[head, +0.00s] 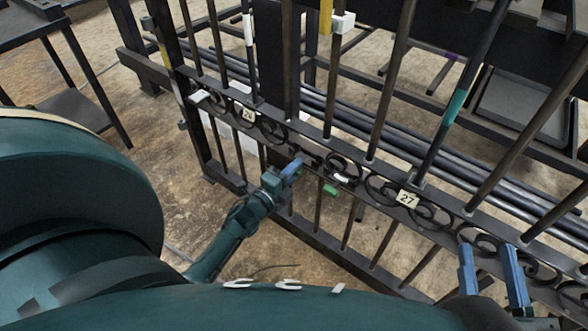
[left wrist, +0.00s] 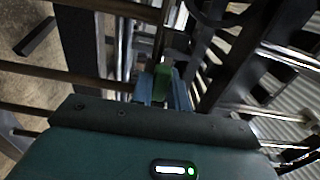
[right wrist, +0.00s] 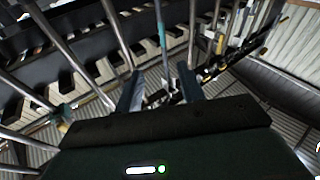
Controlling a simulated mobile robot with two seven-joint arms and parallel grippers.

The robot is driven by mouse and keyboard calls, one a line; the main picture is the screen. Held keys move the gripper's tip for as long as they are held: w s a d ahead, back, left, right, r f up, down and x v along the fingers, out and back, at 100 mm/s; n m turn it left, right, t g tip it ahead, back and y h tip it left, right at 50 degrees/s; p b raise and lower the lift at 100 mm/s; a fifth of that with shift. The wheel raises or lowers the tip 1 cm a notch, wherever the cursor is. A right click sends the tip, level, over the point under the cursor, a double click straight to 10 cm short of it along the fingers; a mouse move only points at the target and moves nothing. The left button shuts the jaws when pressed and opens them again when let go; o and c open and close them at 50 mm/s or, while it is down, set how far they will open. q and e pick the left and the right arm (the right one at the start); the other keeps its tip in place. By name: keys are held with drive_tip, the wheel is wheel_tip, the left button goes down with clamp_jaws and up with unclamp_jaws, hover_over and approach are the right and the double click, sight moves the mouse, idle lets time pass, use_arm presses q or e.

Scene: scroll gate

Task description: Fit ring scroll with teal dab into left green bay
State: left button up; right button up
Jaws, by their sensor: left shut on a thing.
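My left gripper (head: 293,168) is at the gate's scrollwork rail, left of the rail's middle. In the left wrist view its fingers are close around a small green piece (left wrist: 162,82). A green block (head: 330,190) shows just right of the fingertips, under the rail; I cannot tell whether it is the same piece. The rail carries dark curled scrolls (head: 385,190). A teal band (head: 455,105) is on an upright bar at the right; I cannot pick out a teal dab on any ring scroll. My right gripper (head: 492,275) is open and empty, fingers apart, by the rail's right end.
Upright bars rise and hang from the rail, near both grippers. A number plate (head: 408,198) is on the rail. Other bars carry yellow (head: 325,15) and white (head: 248,28) bands. Long dark tubes lie behind the gate. A dark table (head: 70,105) stands at the left.

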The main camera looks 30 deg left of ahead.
use_arm(q)
clamp_jaws()
drive_tip(key=shift+s, duration=0.35)
drive_tip(key=s, duration=0.1)
drive_tip(key=s+p, duration=0.1)
drive_tip(key=s, duration=0.2)
drive_tip(key=shift+s+a+p, duration=0.25)
drive_tip(key=shift+s+p, duration=0.05)
drive_tip(key=shift+p, duration=0.05)
use_arm(e)
drive_tip(key=shift+d+f, duration=0.15)
use_arm(q)
drive_tip(key=o, duration=0.6)
unclamp_jaws()
drive_tip(key=shift+o, duration=0.5)
